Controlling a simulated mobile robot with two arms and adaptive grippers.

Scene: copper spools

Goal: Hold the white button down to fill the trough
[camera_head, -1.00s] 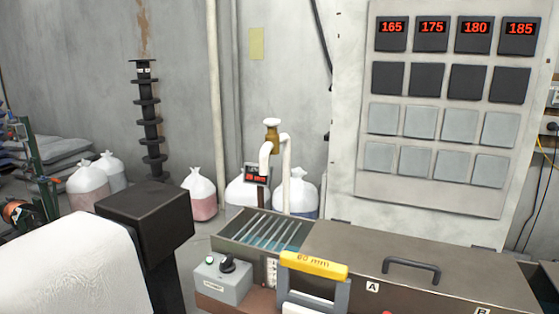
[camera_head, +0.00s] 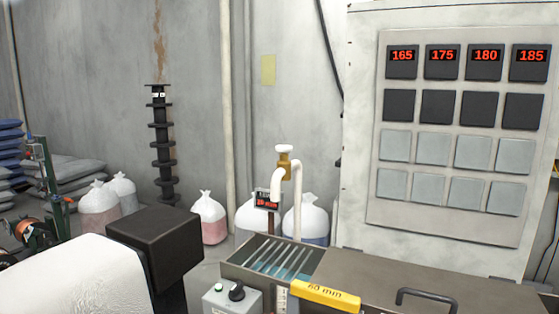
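The trough (camera_head: 232,273) is a grey metal tank with a slatted opening at its left end. Bluish water shows between the slats. A small grey control box (camera_head: 245,303) stands in front of it, cut off by the bottom edge. On its top are a small pale button (camera_head: 219,287) and a black knob (camera_head: 237,293). A white pipe with a brass valve (camera_head: 284,163) stands behind the opening. A small red-lit display (camera_head: 267,199) hangs beside the pipe; its digits are unreadable. Neither of my grippers is in view.
A yellow "60 mm" bar (camera_head: 326,294) is at the trough's front. A dark lid with a black handle (camera_head: 428,298) covers its right part. A black block (camera_head: 155,238) and white rounded body fill the lower left. A cabinet (camera_head: 460,150) shows 165, 175, 180, 185.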

